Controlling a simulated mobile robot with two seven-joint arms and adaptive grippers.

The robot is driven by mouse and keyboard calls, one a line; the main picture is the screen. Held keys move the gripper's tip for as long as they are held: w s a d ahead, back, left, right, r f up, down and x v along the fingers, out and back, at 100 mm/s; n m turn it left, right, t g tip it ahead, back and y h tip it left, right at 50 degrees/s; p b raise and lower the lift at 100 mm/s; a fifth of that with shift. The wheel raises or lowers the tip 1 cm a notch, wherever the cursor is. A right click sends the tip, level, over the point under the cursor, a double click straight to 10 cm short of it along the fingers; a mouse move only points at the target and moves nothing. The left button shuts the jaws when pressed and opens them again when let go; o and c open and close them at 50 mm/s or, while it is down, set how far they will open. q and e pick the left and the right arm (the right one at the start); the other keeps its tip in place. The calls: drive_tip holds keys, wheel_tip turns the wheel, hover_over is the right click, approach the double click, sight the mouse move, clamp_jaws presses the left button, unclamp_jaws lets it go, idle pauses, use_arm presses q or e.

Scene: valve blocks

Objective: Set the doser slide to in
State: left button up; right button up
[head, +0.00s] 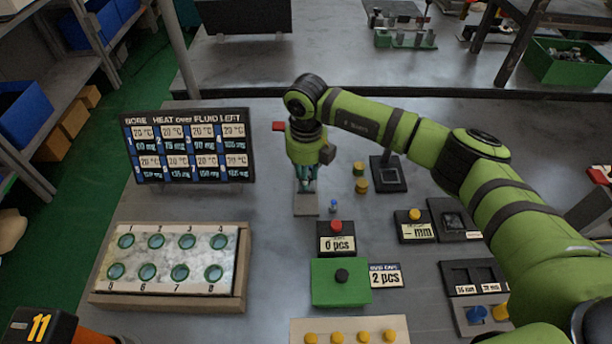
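My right gripper (308,184) points down just above a narrow grey plate (307,207) at the middle of the table. Its fingers are small and partly hidden by my wrist, so I cannot tell whether they are open or shut, or whether they hold anything. A red piece (279,126) shows beside my wrist. No part is clearly labelled as the doser slide. A green box with a black knob (341,276) stands nearer, beside a "2 pcs" label (385,276). I cannot tell whether it is the doser. My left gripper is not in view.
A "0 pcs" box with a red button (336,227) stands behind the green box. A numbered tray with round sockets (240,290) is at left, with a display board (252,150) behind it. Bare table lies between board and plate.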

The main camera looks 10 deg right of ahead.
drive_tip(key=shift+w, duration=0.1)
wheel_tip(320, 180, up, 12)
idle(0.7)
idle(0.3)
